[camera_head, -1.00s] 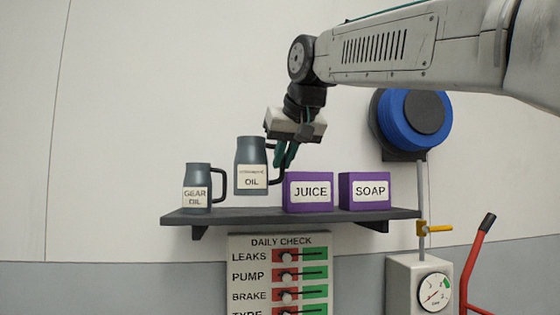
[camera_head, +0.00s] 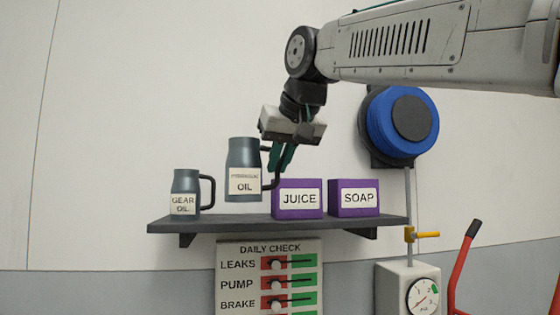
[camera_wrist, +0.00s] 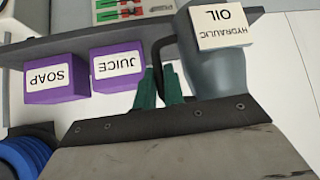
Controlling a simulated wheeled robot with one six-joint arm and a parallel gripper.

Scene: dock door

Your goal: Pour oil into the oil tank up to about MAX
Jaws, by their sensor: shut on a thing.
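A grey jug labelled hydraulic oil (camera_head: 243,158) hangs upright a little above the shelf in the head view. My gripper (camera_head: 277,166) is shut on its black handle from the right, with green fingers. The wrist view shows the jug (camera_wrist: 218,75) right of my gripper (camera_wrist: 160,82), seen upside down. A second grey jug labelled gear oil (camera_head: 185,186) stands on the shelf to the left. No oil tank can be made out in these frames.
Purple boxes marked juice (camera_head: 297,213) and soap (camera_head: 354,212) stand on the dark shelf (camera_head: 250,224), right of the held jug. Below hangs a daily check board (camera_head: 228,252). A blue reel (camera_head: 376,120), a yellow-handled valve (camera_head: 426,235) and a gauge box (camera_head: 394,275) are at right.

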